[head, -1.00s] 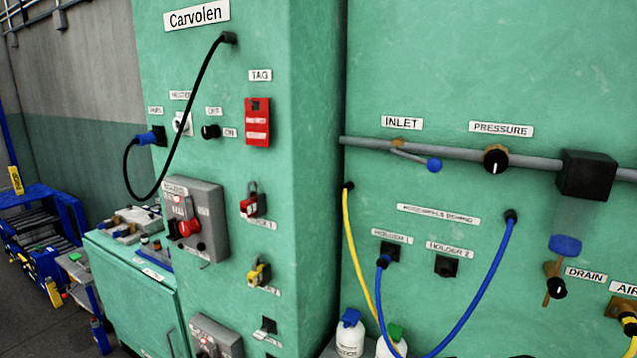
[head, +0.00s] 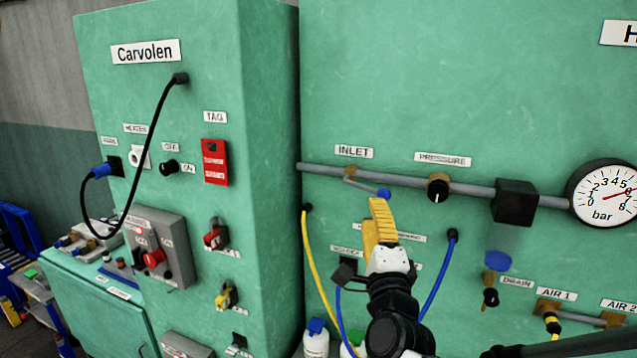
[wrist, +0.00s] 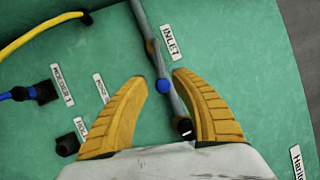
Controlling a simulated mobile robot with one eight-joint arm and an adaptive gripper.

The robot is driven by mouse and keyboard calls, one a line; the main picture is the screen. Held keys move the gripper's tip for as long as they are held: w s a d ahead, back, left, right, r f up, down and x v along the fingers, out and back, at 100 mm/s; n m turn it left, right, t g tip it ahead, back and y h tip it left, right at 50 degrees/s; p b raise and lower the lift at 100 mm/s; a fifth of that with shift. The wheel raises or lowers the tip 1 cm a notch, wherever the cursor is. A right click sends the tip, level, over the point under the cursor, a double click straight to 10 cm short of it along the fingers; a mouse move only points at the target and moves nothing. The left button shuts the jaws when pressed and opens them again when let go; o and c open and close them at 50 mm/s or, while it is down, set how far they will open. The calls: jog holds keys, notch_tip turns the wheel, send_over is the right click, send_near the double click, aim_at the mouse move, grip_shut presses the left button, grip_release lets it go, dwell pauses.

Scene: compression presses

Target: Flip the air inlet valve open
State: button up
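The inlet valve is a grey lever (head: 363,184) with a blue ball tip (head: 384,193), under the INLET label (head: 354,151) on a grey pipe. The lever slants down and right from its brass fitting (head: 350,172). My gripper (head: 377,202) has yellow fingers and stands just below the blue tip in the head view. In the wrist view my gripper (wrist: 162,76) is open, and the blue tip (wrist: 163,86) appears between its fingers. Nothing is held. I cannot tell whether a finger touches the lever.
The pressure knob (head: 438,188) is on the pipe close to the right of the lever. A black block (head: 515,202) and a bar gauge (head: 604,192) are further right. Yellow (head: 313,262) and blue (head: 437,277) hoses hang below. The green cabinet (head: 270,120) juts out at left.

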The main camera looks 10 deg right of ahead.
aim_at(367, 189)
jog(key=x, duration=0.8)
jog(key=shift+w+r, duration=0.1)
jog(key=shift+w, duration=0.3)
grip_shut()
jog(key=shift+d+r+n+y+p, duration=0.15)
jog(key=shift+r+n+y+p, duration=0.15)
jog(key=shift+r+n+p, duration=0.35)
jog(key=shift+r+n+g+p, duration=0.1)
jog(key=shift+n+g+p, duration=0.25)
jog(key=shift+n, duration=0.5)
